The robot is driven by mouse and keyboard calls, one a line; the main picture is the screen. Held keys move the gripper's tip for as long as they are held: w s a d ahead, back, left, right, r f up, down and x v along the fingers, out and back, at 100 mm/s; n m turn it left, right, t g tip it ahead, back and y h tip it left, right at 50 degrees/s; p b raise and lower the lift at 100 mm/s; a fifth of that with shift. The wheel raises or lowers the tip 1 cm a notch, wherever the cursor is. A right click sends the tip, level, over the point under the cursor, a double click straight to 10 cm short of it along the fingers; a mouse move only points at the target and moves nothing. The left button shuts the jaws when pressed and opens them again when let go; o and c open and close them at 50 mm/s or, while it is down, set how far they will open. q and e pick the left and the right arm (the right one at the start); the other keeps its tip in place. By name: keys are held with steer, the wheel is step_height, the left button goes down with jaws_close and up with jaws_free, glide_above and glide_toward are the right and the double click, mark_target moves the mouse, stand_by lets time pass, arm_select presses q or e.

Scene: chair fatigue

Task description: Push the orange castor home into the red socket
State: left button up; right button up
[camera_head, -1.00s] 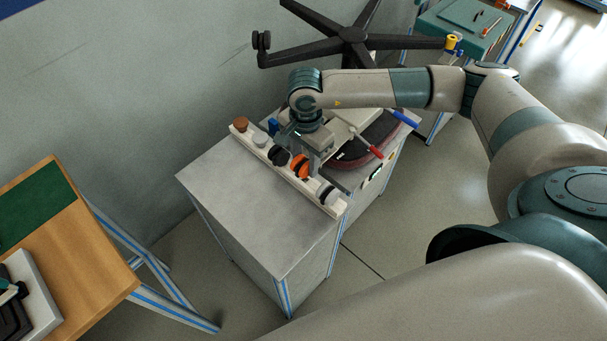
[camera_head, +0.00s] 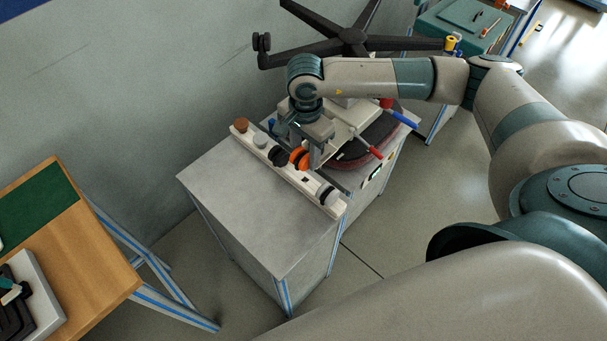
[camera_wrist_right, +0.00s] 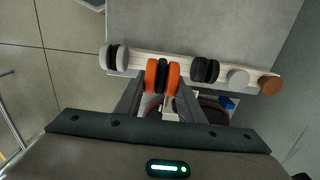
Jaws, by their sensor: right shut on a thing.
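The orange castor (camera_head: 299,158) has orange wheels with a dark middle. My right gripper (camera_head: 304,152) is shut on it, just above the pale rack. In the right wrist view the orange castor (camera_wrist_right: 151,76) sits between the tips of my right gripper (camera_wrist_right: 162,86). A red part (camera_head: 386,103) shows just below my right forearm. It is mostly hidden, and I cannot tell for sure that it is the red socket. The black star-shaped chair base (camera_head: 351,37) stands behind the arm, partly covered by it. My left gripper is not in view.
The pale rack (camera_head: 331,207) holds a brown, a grey, a black and a grey-and-black castor. A dark round seat (camera_head: 352,158) and tools with red (camera_head: 376,152) and blue (camera_head: 405,119) handles lie beside it. The grey cabinet top (camera_head: 250,205) is clear at the front.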

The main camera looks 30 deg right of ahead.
steer(key=shift+r, duration=0.25)
steer(key=shift+s+a+r+n, duration=0.1)
steer(key=shift+a+r+n, duration=0.2)
steer(key=shift+r+n, duration=0.25)
steer(key=s+a+r+n+b, duration=0.3)
steer(key=s+r+n, duration=0.2)
steer(key=n, duration=0.8)
steer(key=shift+s+a+r, duration=0.25)
steer(key=shift+a+r, duration=0.15)
steer(key=shift+r, duration=1.5)
